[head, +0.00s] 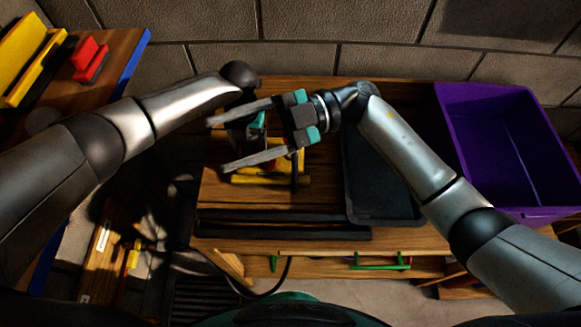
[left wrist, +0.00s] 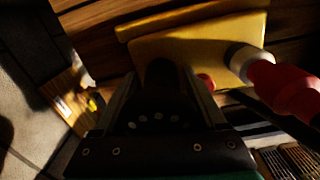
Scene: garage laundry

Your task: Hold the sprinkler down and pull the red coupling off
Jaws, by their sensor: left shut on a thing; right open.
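The yellow sprinkler (head: 266,179) lies on the wooden bench, partly hidden behind my right gripper. In the left wrist view its yellow body (left wrist: 195,45) is large, and the red coupling (left wrist: 290,88) with a pale collar is at its right side. A bit of red shows beside the yellow in the head view. My left gripper (left wrist: 162,88) is shut on a dark rounded part of the sprinkler, over the yellow body; in the head view it is mostly hidden. My right gripper (head: 219,144) is open and empty, pointing left above the sprinkler; its fingers appear apart from the coupling.
A dark tray (head: 380,198) lies on the bench right of the sprinkler, partly under my right arm. A purple bin (head: 500,135) stands at the right. Yellow and red items (head: 88,60) sit on a shelf at upper left. A block wall is behind.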

